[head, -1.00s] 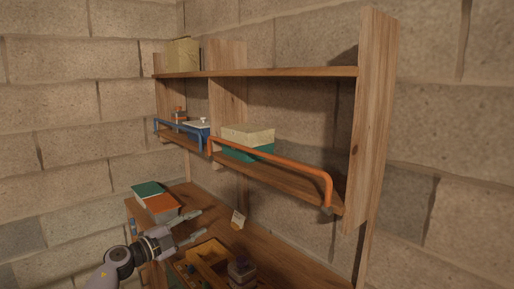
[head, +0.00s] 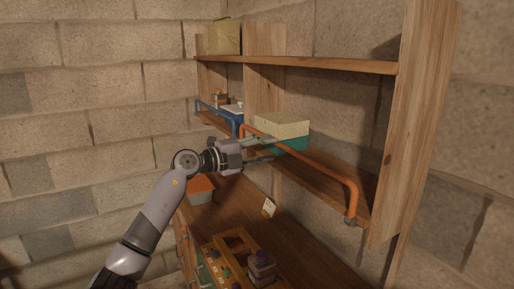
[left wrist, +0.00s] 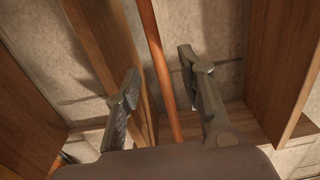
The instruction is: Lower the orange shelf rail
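The orange shelf rail (head: 331,168) is raised, running along the front of the right half of the middle shelf, its near end bending down to a mount at the board. My left gripper (head: 268,150) is at the rail's far part, in front of the boxes. In the left wrist view, the rail (left wrist: 161,75) passes between the two spread fingers (left wrist: 158,68), with a visible gap on each side. The left gripper is open and holds nothing. My right gripper is not in view.
A cream and green box (head: 283,126) stands on the shelf behind the rail. A blue rail (head: 216,111) fronts the left half. Below are a wooden tray (head: 238,240), dark jars (head: 261,265), an orange-topped box (head: 200,189) and a small card (head: 269,207) on the bench.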

